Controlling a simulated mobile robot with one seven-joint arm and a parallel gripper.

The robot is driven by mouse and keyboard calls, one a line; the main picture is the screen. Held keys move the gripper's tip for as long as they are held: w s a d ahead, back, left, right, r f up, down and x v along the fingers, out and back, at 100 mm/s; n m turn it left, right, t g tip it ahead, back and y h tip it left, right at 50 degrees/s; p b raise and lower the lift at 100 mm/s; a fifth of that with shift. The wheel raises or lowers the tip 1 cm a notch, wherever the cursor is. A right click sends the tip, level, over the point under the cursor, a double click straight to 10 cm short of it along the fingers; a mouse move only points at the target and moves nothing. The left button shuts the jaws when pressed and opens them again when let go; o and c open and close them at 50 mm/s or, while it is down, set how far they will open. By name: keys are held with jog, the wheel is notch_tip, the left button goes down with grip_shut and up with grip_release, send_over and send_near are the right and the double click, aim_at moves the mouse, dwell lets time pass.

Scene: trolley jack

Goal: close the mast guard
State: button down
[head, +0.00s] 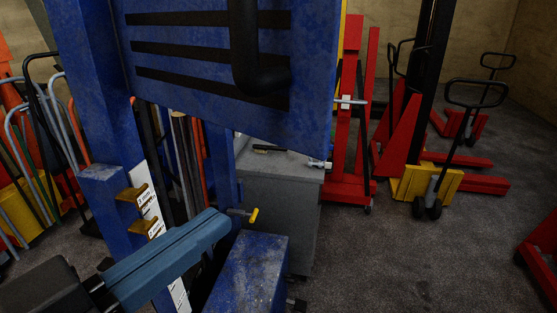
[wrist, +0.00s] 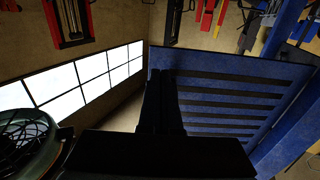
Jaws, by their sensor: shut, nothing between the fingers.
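The mast guard (head: 205,85) is a blue panel with black horizontal slots, at the top of the head view beside a blue mast post (head: 85,95). Its lower edge slopes down to the right, so it seems to stand at an angle, its right side nearer me. My gripper (wrist: 163,75) is shut and empty, overlapping the guard's left edge in the picture. I cannot tell whether it touches. My fingertips are not clear in the head view.
A grey cabinet (head: 285,190) stands behind the guard. Red stackers (head: 350,120) and a yellow-based hand truck (head: 428,182) stand at the right. Cluttered hand trucks (head: 45,150) fill the left. Grey floor (head: 400,260) is free at lower right. A bright window (wrist: 80,80) shows in the wrist view.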

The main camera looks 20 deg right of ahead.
aim_at(307, 155)
jog(key=p+x, duration=0.5)
jog(key=x, duration=0.7)
jog(key=shift+d+r, duration=0.2)
jog(key=shift+w+d+f+p, duration=0.15)
jog(key=shift+w+d+p, duration=0.15)
jog(key=shift+d+p, duration=0.1)
